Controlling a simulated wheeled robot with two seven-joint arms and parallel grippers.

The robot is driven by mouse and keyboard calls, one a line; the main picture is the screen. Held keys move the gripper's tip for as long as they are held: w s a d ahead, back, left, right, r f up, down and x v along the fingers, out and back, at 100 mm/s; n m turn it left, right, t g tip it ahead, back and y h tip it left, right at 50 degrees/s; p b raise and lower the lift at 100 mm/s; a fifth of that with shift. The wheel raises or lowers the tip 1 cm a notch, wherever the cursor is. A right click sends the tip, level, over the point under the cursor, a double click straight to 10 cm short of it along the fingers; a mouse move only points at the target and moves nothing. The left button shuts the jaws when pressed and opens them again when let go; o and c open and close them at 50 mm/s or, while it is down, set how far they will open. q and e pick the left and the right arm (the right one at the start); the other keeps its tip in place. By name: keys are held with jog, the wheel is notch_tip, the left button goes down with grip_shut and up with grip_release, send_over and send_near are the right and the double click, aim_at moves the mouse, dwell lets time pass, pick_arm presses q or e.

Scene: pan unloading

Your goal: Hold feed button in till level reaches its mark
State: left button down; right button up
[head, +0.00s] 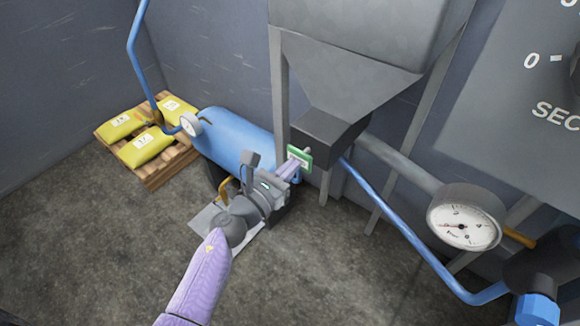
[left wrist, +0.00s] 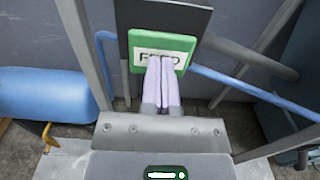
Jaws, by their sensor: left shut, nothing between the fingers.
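The green feed plate (head: 306,158) is on the dark box under the grey hopper (head: 345,75). In the left wrist view the green plate (left wrist: 160,38) carries a white label, partly covered by my fingers. My left gripper (head: 294,161) is shut and empty, its pale fingers pointing at the plate. In the left wrist view the fingertips (left wrist: 161,58) overlap the label's lower edge. The button itself is hidden behind them, so I cannot tell whether it is touched or pressed in. I see no level or mark. My right gripper is not in view.
A blue tank (head: 235,135) with a small gauge lies left of the plate. A wooden pallet (head: 150,178) of yellow bags stands behind. A round gauge (head: 465,222) and blue pipe (head: 410,240) are to the right. A panel with "0" and "SEC" is cut off upper right.

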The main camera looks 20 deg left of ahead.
aim_at(299, 159)
pick_arm(q)
jog(key=x, duration=0.2)
jog(key=shift+w+d+r+b, duration=0.1)
jog(key=shift+w+b, duration=0.15)
jog(key=shift+b, duration=0.15)
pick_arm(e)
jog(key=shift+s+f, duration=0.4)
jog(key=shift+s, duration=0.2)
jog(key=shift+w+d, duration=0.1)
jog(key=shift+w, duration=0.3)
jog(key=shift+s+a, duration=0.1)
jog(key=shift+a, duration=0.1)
pick_arm(q)
jog(key=shift+r, duration=0.1)
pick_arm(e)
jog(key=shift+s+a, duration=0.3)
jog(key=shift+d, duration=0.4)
